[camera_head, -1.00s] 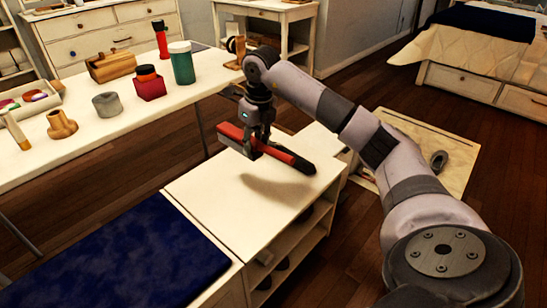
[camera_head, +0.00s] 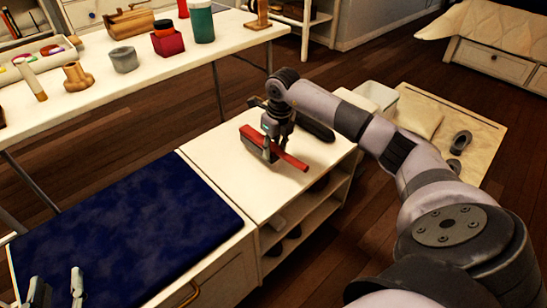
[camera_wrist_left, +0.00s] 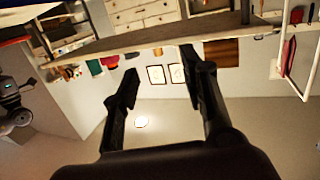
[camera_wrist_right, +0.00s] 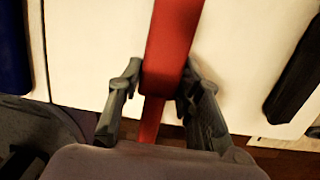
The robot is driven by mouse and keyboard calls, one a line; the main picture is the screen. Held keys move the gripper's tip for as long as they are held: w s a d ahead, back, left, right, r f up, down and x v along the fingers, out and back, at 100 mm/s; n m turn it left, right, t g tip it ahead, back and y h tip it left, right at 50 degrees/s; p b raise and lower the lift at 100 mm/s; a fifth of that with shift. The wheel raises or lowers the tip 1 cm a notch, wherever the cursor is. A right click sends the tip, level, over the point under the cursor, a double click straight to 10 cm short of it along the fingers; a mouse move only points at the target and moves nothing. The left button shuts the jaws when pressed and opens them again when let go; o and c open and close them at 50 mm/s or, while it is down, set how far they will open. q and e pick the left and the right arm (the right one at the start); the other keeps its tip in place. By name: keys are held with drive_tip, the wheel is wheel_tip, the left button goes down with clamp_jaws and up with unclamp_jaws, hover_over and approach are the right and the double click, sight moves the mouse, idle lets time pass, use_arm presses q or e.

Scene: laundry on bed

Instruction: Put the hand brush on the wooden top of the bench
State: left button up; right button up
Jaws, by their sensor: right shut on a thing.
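The hand brush (camera_head: 291,160) is red and long. My right gripper (camera_head: 270,152) is shut around its middle, over the bare pale top of the bench (camera_head: 232,179). The brush lies roughly level, low over that top; whether it touches is hard to tell. In the right wrist view the red brush (camera_wrist_right: 172,40) runs between the two fingers (camera_wrist_right: 160,85). Its bristles are mostly hidden. My left gripper (camera_head: 55,289) is at the bottom left, near the bench's cushioned part, open and empty; its spread fingers also show in the left wrist view (camera_wrist_left: 160,75).
A dark elongated object (camera_head: 315,128) lies on the bench top behind the gripper. A navy cushion (camera_head: 125,240) covers the bench's left part. Shelves (camera_head: 305,215) are below the top. A white table (camera_head: 130,85) with several items stands behind. The bench top's front left is clear.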

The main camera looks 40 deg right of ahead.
sight(274, 157)
wheel_tip(274, 157, down, 3)
drive_tip(key=shift+f+b, duration=0.1)
drive_tip(key=shift+b, duration=0.35)
use_arm(q)
drive_tip(key=shift+d+r+t+h, duration=0.25)
drive_tip(key=shift+r+t, duration=0.4)
drive_tip(key=shift+r, duration=0.5)
drive_tip(key=shift+d+r+t+h, duration=0.1)
drive_tip(key=shift+r+t+h, duration=0.15)
drive_tip(key=shift+r+t, duration=0.65)
use_arm(e)
drive_tip(key=shift+f, duration=0.25)
use_arm(q)
drive_tip(key=shift+r, duration=0.4)
use_arm(e)
drive_tip(key=shift+f, duration=0.1)
drive_tip(key=o, duration=1.1)
